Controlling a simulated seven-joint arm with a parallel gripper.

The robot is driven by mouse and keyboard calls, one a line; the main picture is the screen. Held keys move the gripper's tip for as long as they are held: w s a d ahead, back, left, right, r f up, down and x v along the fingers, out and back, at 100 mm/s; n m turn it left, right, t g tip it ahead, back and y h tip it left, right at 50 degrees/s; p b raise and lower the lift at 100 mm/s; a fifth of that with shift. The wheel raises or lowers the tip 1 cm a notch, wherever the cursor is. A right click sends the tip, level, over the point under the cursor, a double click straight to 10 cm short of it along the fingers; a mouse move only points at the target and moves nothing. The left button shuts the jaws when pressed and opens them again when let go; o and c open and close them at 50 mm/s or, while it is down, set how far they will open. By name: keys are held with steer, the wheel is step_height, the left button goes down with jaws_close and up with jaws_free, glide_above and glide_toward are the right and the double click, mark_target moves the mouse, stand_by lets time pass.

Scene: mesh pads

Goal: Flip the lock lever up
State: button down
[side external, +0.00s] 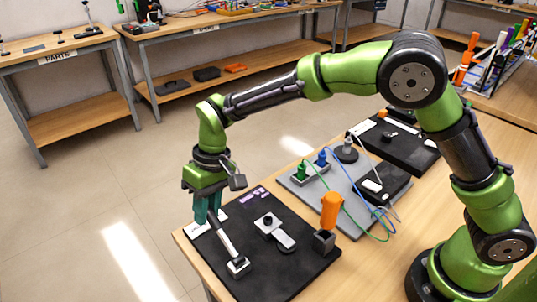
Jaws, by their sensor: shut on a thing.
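The lock lever (225,242) is a pale and dark bar rising at a slant from a small square base (238,266) on the black board (285,283). Its upper end leans left to the teal fingers of my gripper (206,217). My gripper points down over the board's left edge and is shut on the lever's upper end. The fingertips partly cover that end, so the exact contact is hard to see.
A white plate with a dark knob (268,221) and an orange-handled tool (331,208) in a dark holder stand right of the lever. Behind is a grey panel (335,211) with green and blue plugs and loose cables. The table's left edge is close to my gripper.

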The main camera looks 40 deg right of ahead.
mark_target(212, 217)
steer(key=shift+r, duration=0.1)
steer(key=shift+s+a+r+t, duration=0.1)
steer(key=shift+s+r+t, duration=1.15)
steer(key=shift+t, duration=0.35)
steer(key=shift+s+r+n+t, duration=0.2)
steer(key=shift+s+r+t, duration=0.25)
steer(key=shift+s+t, duration=0.25)
steer(key=shift+s+r+n+t, duration=0.2)
steer(key=shift+s+r+t, duration=0.25)
steer(key=shift+t, duration=0.35)
steer(key=c, duration=1)
jaws_free()
steer(key=v, duration=1.6)
steer(key=shift+s+d+r, duration=0.2)
steer(key=shift+d+r, duration=0.05)
steer(key=shift+r, duration=0.05)
